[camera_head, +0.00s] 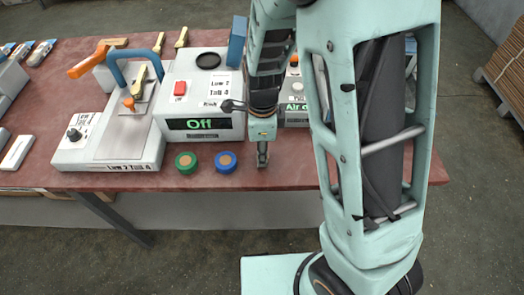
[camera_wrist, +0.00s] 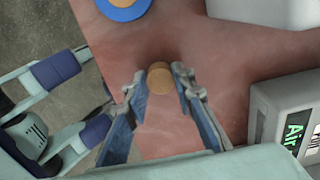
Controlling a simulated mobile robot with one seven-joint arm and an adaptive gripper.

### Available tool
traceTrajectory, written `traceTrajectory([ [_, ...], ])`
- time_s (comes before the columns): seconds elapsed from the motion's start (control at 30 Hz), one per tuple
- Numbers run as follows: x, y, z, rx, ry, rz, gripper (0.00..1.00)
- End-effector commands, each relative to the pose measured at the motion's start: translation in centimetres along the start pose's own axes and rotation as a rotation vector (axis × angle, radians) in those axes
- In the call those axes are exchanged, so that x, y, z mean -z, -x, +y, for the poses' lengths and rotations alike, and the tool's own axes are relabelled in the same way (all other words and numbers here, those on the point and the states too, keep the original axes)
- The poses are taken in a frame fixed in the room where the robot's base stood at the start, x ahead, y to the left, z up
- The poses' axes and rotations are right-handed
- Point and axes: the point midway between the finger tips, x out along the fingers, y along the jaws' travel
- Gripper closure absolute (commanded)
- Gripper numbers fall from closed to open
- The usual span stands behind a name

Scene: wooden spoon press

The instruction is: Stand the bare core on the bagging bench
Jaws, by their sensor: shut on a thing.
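The bare core (camera_wrist: 159,79) is a short tan cylinder, seen from above in the wrist view. It sits between the fingertips of my gripper (camera_wrist: 160,82), which is shut on it. In the head view my gripper (camera_head: 262,160) points down over the front edge area of the red-brown bench top (camera_head: 330,170), right of the blue roll (camera_head: 226,162). The core cannot be made out there. The bench top (camera_wrist: 190,45) lies under the core in the wrist view. I cannot tell whether the core touches it.
A green roll (camera_head: 187,161) stands left of the blue one. Behind them is a grey machine with a green "Off" display (camera_head: 200,124). A press with blue and orange handles (camera_head: 120,125) stands at left. An "Air" box (camera_wrist: 290,120) is close on the right.

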Motion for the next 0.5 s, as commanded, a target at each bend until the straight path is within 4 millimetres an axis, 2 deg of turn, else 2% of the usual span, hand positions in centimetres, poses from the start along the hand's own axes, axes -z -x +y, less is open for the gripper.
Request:
traceTrajectory([
  [0.2, 0.01, -0.42, 0.02, -0.001, 0.0, 0.001, 0.99],
  [0.23, 0.01, -0.31, 0.02, -0.001, 0.0, 0.0, 0.73],
  [0.37, 0.01, -0.28, 0.02, -0.001, 0.0, 0.0, 0.59],
  [0.5, 0.01, -0.27, 0.02, -0.001, 0.0, 0.0, 0.59],
])
